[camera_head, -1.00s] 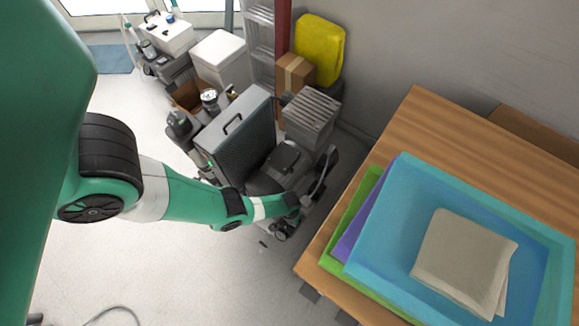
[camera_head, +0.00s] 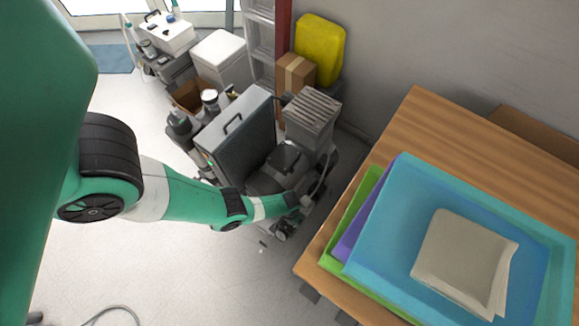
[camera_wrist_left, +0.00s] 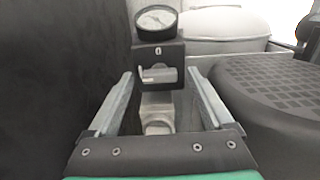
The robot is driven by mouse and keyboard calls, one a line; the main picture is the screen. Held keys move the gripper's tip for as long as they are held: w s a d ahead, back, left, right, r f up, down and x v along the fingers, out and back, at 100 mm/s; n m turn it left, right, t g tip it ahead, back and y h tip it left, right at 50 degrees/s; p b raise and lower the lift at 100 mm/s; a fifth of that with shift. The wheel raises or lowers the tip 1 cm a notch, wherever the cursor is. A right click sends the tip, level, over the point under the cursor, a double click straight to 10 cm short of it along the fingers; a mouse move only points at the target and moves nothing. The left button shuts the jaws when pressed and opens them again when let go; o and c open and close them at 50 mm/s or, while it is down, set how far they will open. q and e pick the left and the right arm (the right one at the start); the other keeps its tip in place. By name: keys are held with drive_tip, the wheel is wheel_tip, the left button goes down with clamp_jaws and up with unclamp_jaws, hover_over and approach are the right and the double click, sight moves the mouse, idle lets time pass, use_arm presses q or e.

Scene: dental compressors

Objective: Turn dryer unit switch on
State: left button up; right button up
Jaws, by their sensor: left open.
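A dark switch box (camera_wrist_left: 158,60) with a pale horizontal lever (camera_wrist_left: 158,74) and a "0" mark above it stands straight ahead in the left wrist view. A round gauge (camera_wrist_left: 156,22) sits on top of it. My left gripper (camera_wrist_left: 160,72) is open, with one finger on each side of the switch box; I cannot tell whether they touch it. In the head view my left gripper (camera_head: 301,202) is at the lower right of the compressor equipment, partly lost among dark parts. A grey box-shaped unit with a handle (camera_head: 240,135) stands there. The right gripper is not in view.
A dark ribbed cover (camera_wrist_left: 275,95) is close on the right in the wrist view, and a dark surface (camera_wrist_left: 60,70) on the left. A wooden table (camera_head: 420,120) with a blue tray (camera_head: 395,225) stands to the right. The floor at lower left is mostly clear.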

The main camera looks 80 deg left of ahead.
use_arm(q)
wheel_tip(320, 180, up, 12)
drive_tip(key=p, duration=1)
drive_tip(key=shift+f+p, duration=0.15)
drive_tip(key=shift+p, duration=0.25)
